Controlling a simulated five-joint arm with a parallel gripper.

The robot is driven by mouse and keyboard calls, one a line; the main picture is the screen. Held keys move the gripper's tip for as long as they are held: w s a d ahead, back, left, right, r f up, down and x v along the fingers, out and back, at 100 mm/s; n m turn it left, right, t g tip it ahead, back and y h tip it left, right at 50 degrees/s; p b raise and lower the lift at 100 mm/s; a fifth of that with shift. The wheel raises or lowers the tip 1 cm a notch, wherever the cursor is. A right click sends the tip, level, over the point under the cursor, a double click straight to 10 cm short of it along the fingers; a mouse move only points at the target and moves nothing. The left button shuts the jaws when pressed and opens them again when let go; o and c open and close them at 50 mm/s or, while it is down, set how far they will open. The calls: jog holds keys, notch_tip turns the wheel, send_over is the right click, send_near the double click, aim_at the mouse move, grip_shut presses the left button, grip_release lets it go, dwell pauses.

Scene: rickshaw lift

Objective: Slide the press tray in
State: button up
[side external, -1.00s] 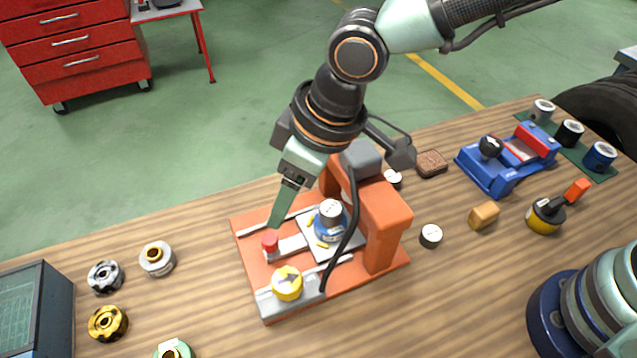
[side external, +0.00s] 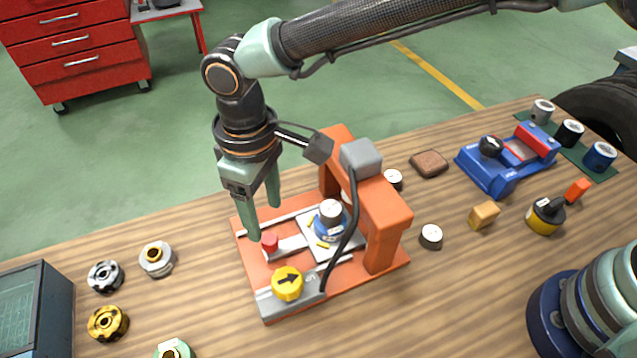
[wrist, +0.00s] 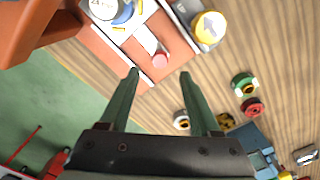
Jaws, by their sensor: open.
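The orange press (side external: 381,225) stands on the wooden table with its grey head above an orange base. The press tray (side external: 343,249) is a light grey plate on rails, carrying a blue and white round part (side external: 330,222). A grey bar with a red knob (side external: 270,243) sticks out from the tray's left side. My gripper (side external: 264,222) is open and empty, its fingers pointing down just left of and above the red knob. In the wrist view the knob (wrist: 160,59) lies beyond the fingertips (wrist: 159,73), roughly between them. I cannot tell whether a finger touches it.
A yellow arrow button (side external: 288,284) sits at the press's front. Several round parts, including a gold one (side external: 108,323), lie to the left by a dark box (side external: 38,310).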

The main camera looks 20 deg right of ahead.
aim_at(269, 239)
notch_tip(269, 239, down, 7)
jog(key=shift+r, duration=0.2)
grip_shut()
jog(key=shift+r, duration=0.1)
dwell(1.4)
